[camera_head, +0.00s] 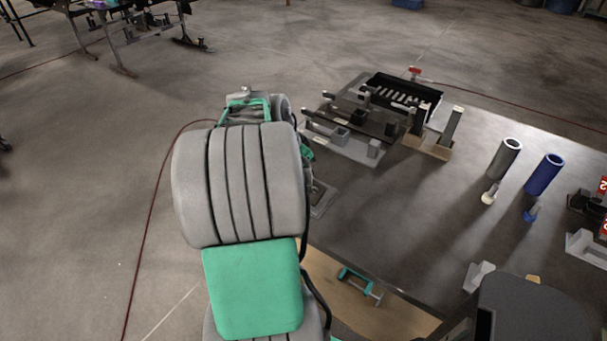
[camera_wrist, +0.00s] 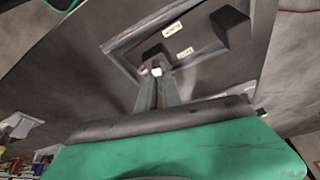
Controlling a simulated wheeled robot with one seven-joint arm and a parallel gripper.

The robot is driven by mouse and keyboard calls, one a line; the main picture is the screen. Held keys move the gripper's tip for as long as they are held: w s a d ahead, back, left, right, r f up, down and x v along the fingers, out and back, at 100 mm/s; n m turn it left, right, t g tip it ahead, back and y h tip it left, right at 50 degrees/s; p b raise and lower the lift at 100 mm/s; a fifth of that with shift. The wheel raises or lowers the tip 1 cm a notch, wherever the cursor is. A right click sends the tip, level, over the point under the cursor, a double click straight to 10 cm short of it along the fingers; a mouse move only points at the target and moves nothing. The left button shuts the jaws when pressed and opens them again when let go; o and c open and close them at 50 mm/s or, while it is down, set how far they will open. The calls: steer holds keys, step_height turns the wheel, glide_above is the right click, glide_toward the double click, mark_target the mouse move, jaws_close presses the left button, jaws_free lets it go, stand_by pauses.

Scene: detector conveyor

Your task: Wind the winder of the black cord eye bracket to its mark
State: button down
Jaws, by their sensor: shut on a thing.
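In the wrist view my gripper (camera_wrist: 156,85) reaches into a dark grey framed station (camera_wrist: 118,45) on the table. Its narrow fingers are close together around a small part with a pale tip (camera_wrist: 157,71), which I take to be the winder; the fingers hide most of it. Two black blocks stand on the station, one just behind the fingertips (camera_wrist: 153,54) and one at the right (camera_wrist: 231,26). I cannot tell for sure which is the black cord eye bracket, nor see the mark. In the head view my arm hides the gripper, and only the station's edge (camera_head: 322,200) shows.
In the head view a rack (camera_head: 405,95) with grey and black parts stands at the table's back. A grey tube (camera_head: 504,158) and a blue tube (camera_head: 544,174) stand at the right. The table's middle is clear.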

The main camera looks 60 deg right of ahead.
steer(key=c, duration=1.5)
jaws_free()
steer(key=v, duration=0.7)
steer(key=shift+r, duration=0.35)
steer(key=shift+w+a, duration=0.1)
